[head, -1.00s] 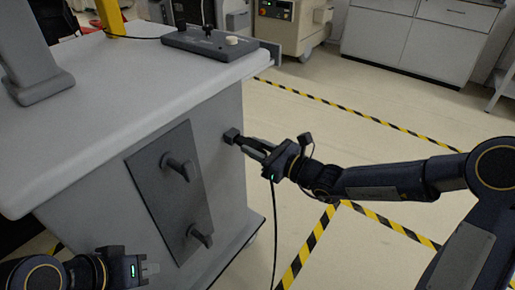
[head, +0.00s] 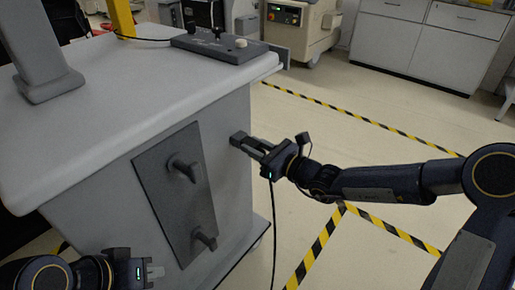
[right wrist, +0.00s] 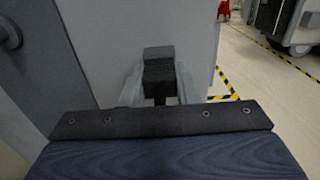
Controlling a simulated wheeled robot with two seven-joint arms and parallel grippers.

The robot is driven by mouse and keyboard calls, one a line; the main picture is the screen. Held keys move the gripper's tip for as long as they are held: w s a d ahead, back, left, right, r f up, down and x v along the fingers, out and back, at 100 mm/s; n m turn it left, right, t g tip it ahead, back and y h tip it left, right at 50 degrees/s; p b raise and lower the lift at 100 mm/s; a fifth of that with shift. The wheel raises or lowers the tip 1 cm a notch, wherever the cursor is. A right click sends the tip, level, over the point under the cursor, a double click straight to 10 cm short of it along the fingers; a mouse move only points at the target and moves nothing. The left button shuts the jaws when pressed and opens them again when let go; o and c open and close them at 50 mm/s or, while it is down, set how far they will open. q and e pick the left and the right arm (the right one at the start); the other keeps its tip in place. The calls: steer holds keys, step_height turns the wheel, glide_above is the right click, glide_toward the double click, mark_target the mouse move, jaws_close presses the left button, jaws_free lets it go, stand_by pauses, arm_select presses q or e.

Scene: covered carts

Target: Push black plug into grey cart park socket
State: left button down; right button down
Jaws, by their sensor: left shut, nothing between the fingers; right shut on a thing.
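The grey cart (head: 232,110) stands on the left, with a small dark park socket (head: 238,138) on its side. The socket also shows in the right wrist view (right wrist: 158,52). My right gripper (head: 252,146) is shut on the black plug (right wrist: 158,78), with its fingers on either side. The plug is lined up with the socket and looks to be against it or very close; how deep it sits is hidden. A black cable (head: 275,230) hangs below the gripper. My left gripper (head: 155,272) is shut and empty, low in front of the cart.
A dark panel with two handles (head: 178,195) is on the cart's side, left of the socket. A control box (head: 218,46) lies on the cart top. Floor with yellow-black tape (head: 318,250) is open to the right. Cabinets (head: 425,42) stand at the back.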

steer(key=c, duration=1)
jaws_free()
steer(key=shift+c, duration=0.2)
steer(key=p+v, duration=0.1)
steer(key=v, duration=0.6)
steer(key=shift+s+d+p, duration=0.25)
steer(key=shift+p, duration=0.1)
